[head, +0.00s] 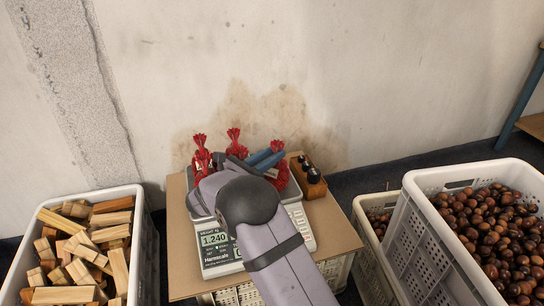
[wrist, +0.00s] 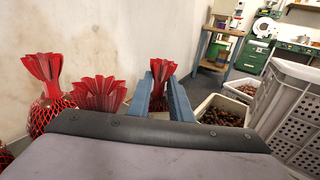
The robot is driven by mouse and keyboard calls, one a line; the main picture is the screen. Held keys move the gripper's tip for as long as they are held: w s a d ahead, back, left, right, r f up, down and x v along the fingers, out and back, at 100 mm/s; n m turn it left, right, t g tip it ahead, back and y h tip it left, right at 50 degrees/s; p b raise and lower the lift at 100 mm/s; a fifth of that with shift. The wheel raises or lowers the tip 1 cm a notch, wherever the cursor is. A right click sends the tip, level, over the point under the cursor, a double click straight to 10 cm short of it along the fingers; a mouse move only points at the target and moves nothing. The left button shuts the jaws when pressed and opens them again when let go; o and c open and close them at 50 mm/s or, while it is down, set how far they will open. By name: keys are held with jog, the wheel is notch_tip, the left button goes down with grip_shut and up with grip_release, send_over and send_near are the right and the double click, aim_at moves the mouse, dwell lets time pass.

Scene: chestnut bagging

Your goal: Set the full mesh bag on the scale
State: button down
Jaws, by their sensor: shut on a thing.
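My gripper (head: 268,157) is shut on the gathered red neck of a mesh bag (head: 278,146), which shows between its blue fingers in the wrist view (wrist: 162,69). The bag's red mesh body hangs at the right side of the scale pan, mostly behind my gripper; whether it touches the pan is hard to tell. The scale (head: 217,262) has a grey pan and a lit display reading 1.240. Other red mesh bags with flared tops (head: 234,135) stand at the pan's left and back; two show clearly in the wrist view (wrist: 42,68). My arm hides much of the pan.
The scale stands on a cardboard sheet (head: 338,240) over a crate. A wooden block with dark weights (head: 312,176) sits right of the pan. A crate of wood pieces (head: 140,240) is at left; chestnut crates (head: 420,215) are at right. The stained wall is close behind.

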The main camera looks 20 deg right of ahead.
jog(key=c, duration=1.9)
grip_release()
jog(key=shift+f, duration=0.1)
jog(key=shift+r, duration=0.2)
jog(key=p+v, duration=0.3)
jog(key=v, duration=0.9)
jog(key=shift+f, duration=0.1)
